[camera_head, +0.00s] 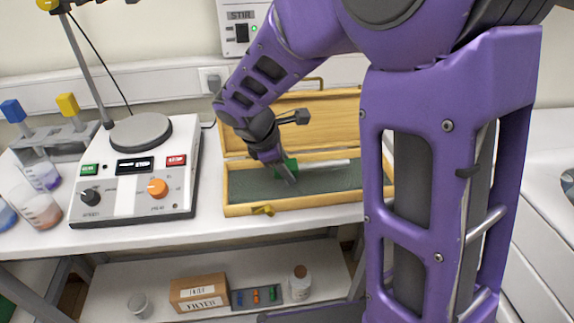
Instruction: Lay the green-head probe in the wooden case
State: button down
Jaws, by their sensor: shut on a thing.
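The wooden case (232,209) stands open on the bench, with its lid (335,113) tilted back behind it and a dark lining inside. The green-head probe (291,163) lies level at the case's inside, its green head to the left and its pale rod (325,164) pointing right. My gripper (287,174) points down over the left half of the case and is shut on the green head. The fingers partly hide the head. I cannot tell whether the probe touches the lining.
A hotplate stirrer (150,190) with a stand stands left of the case. A rack (55,140) with blue and yellow-headed probes and beakers (40,208) are farther left. A lower shelf (225,270) holds boxes and jars. My purple arm covers the right side.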

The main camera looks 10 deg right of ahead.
jog(key=shift+f, duration=0.5)
jog(key=shift+c, duration=1.8)
grip_release()
jog(key=shift+r, duration=0.1)
jog(key=p+v, duration=0.3)
jog(key=v, duration=1.4)
jog(key=shift+s+a+r, duration=0.1)
